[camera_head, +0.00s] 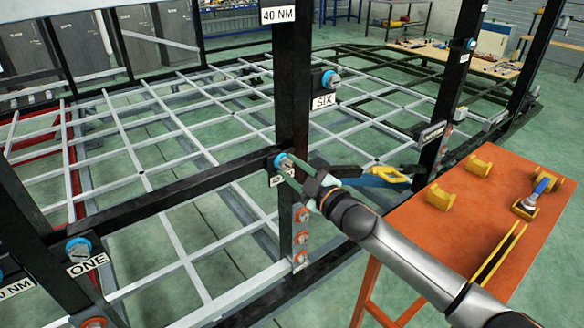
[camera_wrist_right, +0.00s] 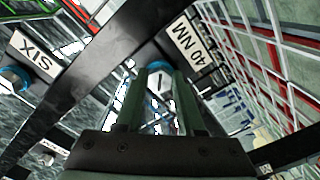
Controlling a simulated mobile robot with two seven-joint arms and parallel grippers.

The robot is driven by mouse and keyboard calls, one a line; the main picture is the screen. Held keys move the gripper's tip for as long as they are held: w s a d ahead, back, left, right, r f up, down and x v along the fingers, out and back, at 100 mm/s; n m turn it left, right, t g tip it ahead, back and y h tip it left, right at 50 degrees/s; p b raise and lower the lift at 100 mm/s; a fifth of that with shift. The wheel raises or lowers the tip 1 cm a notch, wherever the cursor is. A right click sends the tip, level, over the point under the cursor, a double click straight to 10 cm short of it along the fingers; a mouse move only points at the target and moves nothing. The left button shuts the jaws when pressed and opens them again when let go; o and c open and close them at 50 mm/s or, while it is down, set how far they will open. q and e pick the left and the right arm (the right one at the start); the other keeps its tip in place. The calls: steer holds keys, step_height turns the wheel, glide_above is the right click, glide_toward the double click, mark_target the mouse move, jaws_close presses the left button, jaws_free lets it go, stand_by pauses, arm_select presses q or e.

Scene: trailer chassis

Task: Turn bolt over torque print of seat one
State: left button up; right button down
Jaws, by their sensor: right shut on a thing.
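My right gripper (camera_head: 287,167) reaches in from the lower right and is shut on a bolt (camera_head: 281,160) with a blue collar on the black frame beam. A label (camera_head: 276,181) below that bolt is partly hidden by the gripper. In the right wrist view, the two green fingers of my right gripper (camera_wrist_right: 158,75) close around the bolt head beside a label reading 40 NM (camera_wrist_right: 192,48). Seat one's bolt (camera_head: 78,246), also blue-collared, sits above the ONE label (camera_head: 87,263) at lower left. A 40 NM label (camera_head: 277,15) is at the top of the post. My left gripper is not in view.
A blue-collared bolt (camera_head: 329,79) sits above the SIX label (camera_head: 323,101). The black post (camera_head: 291,60) stands close to my gripper. An orange table (camera_head: 470,225) with yellow holders is at right. A blue and yellow tool (camera_head: 385,177) shows behind my arm.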

steer(key=shift+w+r+n, duration=0.1)
steer(key=shift+r+n, duration=0.25)
steer(key=shift+n, duration=0.05)
steer(key=c, duration=0.9)
jaws_free()
steer(key=o, duration=0.4)
steer(key=shift+w+f, duration=0.1)
steer(key=shift+f, duration=0.15)
steer(key=shift+f, duration=0.1)
steer(key=shift+s+d, duration=0.3)
steer(key=shift+s, duration=0.15)
steer(key=b+v, duration=0.1)
steer(key=v, duration=1)
steer(key=shift+s+d, duration=0.1)
steer(key=shift+s, duration=0.15)
